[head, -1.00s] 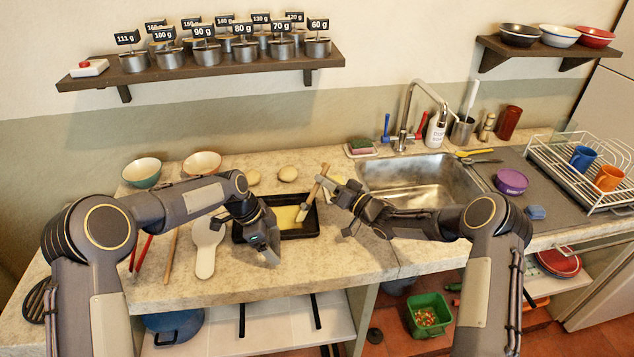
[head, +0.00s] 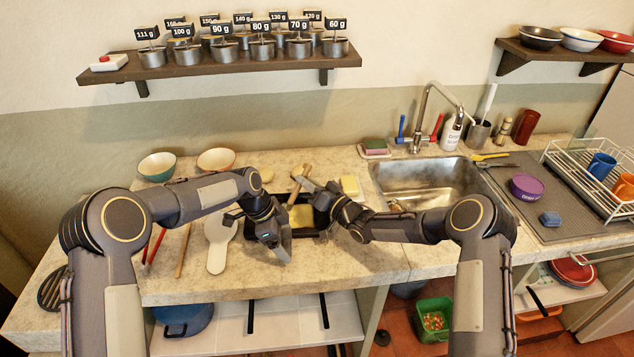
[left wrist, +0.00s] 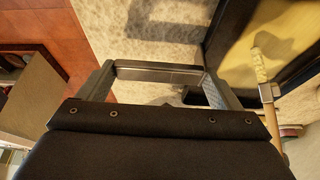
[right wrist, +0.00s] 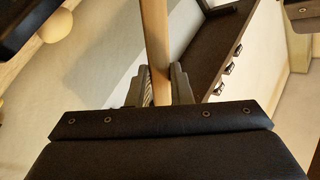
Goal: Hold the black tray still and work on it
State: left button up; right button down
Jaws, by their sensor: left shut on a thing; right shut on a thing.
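The black tray (head: 308,233) lies on the counter with a yellow layer (head: 301,215) on its floor. It also shows in the left wrist view (left wrist: 213,40). My right gripper (head: 325,197) is shut on the wooden handle of a brush (head: 299,182), which shows between the fingers in the right wrist view (right wrist: 155,40). In the left wrist view the brush's yellowed bristles (left wrist: 259,66) are over the tray's yellow floor; contact is unclear.
A white paddle-shaped board (head: 217,245) lies left of the tray. A yellow block (head: 349,185) sits behind right, near the sink (head: 428,188). Two bowls (head: 157,166) stand at the back left. A shelf of weights (head: 225,62) hangs above.

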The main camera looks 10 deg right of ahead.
jog(key=shift+w+a, duration=0.1)
jog(key=shift+a, duration=3)
notch_tip(320, 180, up, 8)
pick_arm(q)
jog(key=o, duration=1.2)
jog(key=shift+o, duration=0.2)
jog(key=shift+r, duration=0.1)
jog(key=v, duration=1.1)
jog(key=shift+a+r, duration=0.25)
jog(key=shift+r, duration=0.1)
